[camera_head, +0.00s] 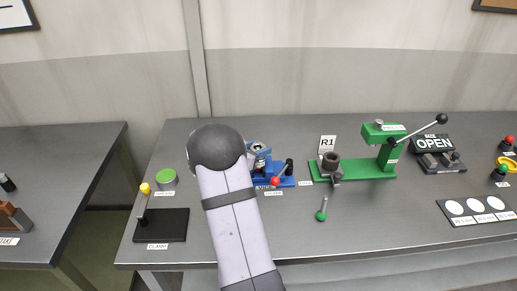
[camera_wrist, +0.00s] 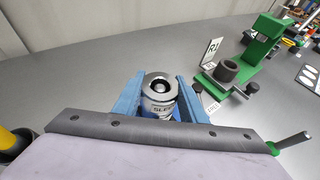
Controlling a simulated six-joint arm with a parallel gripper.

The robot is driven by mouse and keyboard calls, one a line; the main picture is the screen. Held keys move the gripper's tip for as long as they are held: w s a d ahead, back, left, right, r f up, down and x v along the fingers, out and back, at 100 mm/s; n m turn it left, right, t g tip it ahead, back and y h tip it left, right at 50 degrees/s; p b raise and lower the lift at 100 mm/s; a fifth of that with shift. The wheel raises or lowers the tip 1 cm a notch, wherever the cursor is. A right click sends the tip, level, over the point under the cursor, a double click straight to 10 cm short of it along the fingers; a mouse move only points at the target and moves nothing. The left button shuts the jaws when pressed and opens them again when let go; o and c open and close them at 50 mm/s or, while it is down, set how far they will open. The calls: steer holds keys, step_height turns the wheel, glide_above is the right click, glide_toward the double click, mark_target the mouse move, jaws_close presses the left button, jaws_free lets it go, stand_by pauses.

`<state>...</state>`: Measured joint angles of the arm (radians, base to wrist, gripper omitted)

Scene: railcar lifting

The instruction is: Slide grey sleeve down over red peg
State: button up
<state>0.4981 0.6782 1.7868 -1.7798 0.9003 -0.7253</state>
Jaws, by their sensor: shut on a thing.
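The grey sleeve (camera_wrist: 159,88), a short metal cylinder with a round hole in its top and a printed label, stands between the blue jaws of my gripper (camera_wrist: 158,97) in the wrist view. The gripper is shut on it. In the head view the sleeve (camera_head: 257,147) shows only in part, behind my arm, over the left side of a blue fixture (camera_head: 284,181). No red peg can be made out in either view. Whether the sleeve is around a peg or above it is hidden.
The blue fixture has a red-knobbed lever (camera_head: 275,181) and a black post (camera_head: 290,165). To its right stand a green press (camera_head: 384,160) with a dark cup (camera_head: 331,161) and an R1 sign (camera_head: 327,143). A black clamp plate (camera_head: 161,226) lies left. The front middle table is mostly clear.

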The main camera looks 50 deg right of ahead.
mark_target(254, 150)
steer(key=shift+f, duration=0.1)
stand_by(0.3)
steer(key=o, duration=1.4)
steer(key=shift+c, duration=0.2)
steer(key=shift+f, duration=0.1)
steer(key=shift+b+v, duration=1.2)
steer(key=shift+v, duration=2.55)
